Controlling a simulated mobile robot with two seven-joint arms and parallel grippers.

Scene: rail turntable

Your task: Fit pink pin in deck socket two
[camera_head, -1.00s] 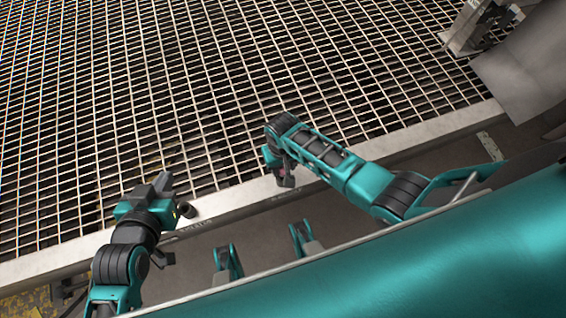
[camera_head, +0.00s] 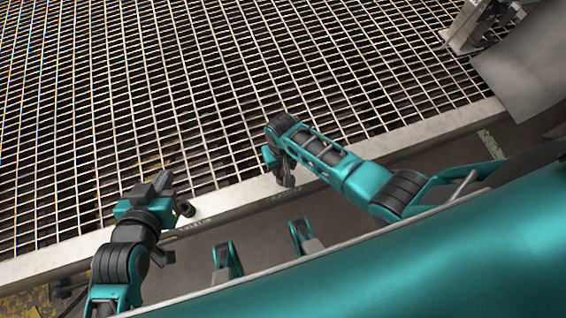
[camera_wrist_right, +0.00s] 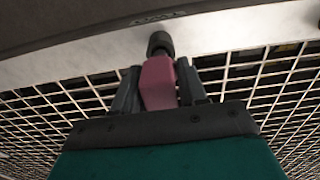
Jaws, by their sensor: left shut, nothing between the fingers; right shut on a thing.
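My right gripper (camera_head: 286,180) is over the pale edge strip of the grating in the head view. In the right wrist view the gripper (camera_wrist_right: 157,90) is shut on the pink pin (camera_wrist_right: 158,86), a blocky pink body between the two grey fingers. A dark rounded end (camera_wrist_right: 160,43) shows just beyond the pink body, over the pale strip; I cannot tell if it belongs to the pin. My left gripper (camera_head: 164,182) is shut and empty, over the grating's near edge at left. I cannot make out deck socket two; dark lettering on the strip is unreadable.
A wide metal grating (camera_head: 220,80) fills the back, bordered by a pale edge strip (camera_head: 400,140). A grey metal fitting (camera_head: 470,28) stands at the upper right, beside a grey panel (camera_head: 525,70). The middle of the grating is clear.

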